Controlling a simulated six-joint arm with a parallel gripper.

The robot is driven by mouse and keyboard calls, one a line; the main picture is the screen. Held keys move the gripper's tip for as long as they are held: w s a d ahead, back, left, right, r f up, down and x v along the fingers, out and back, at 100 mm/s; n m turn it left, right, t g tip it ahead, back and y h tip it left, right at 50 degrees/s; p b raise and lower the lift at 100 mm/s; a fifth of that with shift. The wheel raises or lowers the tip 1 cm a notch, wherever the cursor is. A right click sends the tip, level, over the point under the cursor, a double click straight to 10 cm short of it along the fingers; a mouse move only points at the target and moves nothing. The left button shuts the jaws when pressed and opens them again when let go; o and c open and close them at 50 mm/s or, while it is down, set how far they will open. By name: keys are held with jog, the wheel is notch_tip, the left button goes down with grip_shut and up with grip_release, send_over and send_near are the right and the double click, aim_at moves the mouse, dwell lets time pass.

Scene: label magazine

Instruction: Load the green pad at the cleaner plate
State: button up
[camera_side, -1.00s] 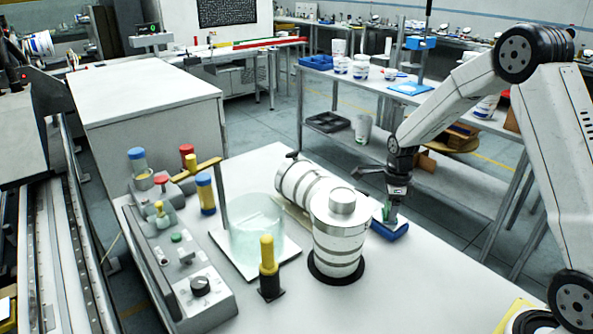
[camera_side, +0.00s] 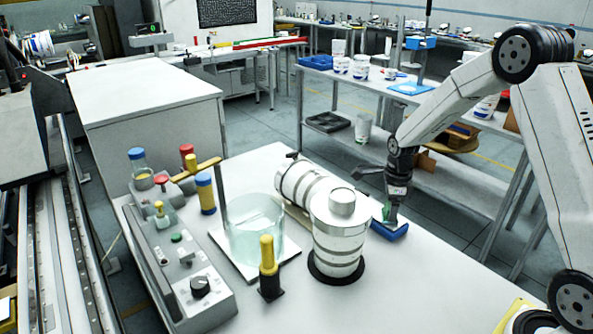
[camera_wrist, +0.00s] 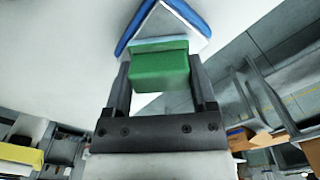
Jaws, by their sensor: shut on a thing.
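The green pad (camera_wrist: 160,68) is a small block between the two fingers of my gripper (camera_wrist: 160,85) in the wrist view. My gripper is shut on it. In the side view my gripper (camera_side: 390,212) points down at the blue-edged plate (camera_side: 390,231) near the table's right edge, and only a sliver of green shows there. In the wrist view the plate (camera_wrist: 128,38) has a blue rim and a pale inside, and lies just beyond the pad. I cannot tell whether the pad touches it.
A banded silver canister (camera_side: 338,240) stands left of my gripper, and another banded cylinder (camera_side: 303,183) lies behind it. A glass beaker (camera_side: 255,228), a yellow-handled tool (camera_side: 268,258) and a control box (camera_side: 190,275) are further left. The table's front right is clear.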

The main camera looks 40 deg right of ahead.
aim_at(387, 204)
jog(key=shift+r, duration=3.4)
jog(key=shift+w+a+r+n, duration=0.35)
jog(key=shift+w+n, duration=0.15)
jog(key=shift+n, duration=0.2)
jog(key=w+a+r+n, duration=0.5)
jog(key=a+n, duration=0.2)
jog(key=n, duration=0.5)
jog(key=w+a+r+n, duration=0.6)
jog(key=a+n, duration=0.1)
jog(key=n, duration=0.6)
jog(key=shift+a+n, duration=0.3)
jog(key=shift+a, duration=0.1)
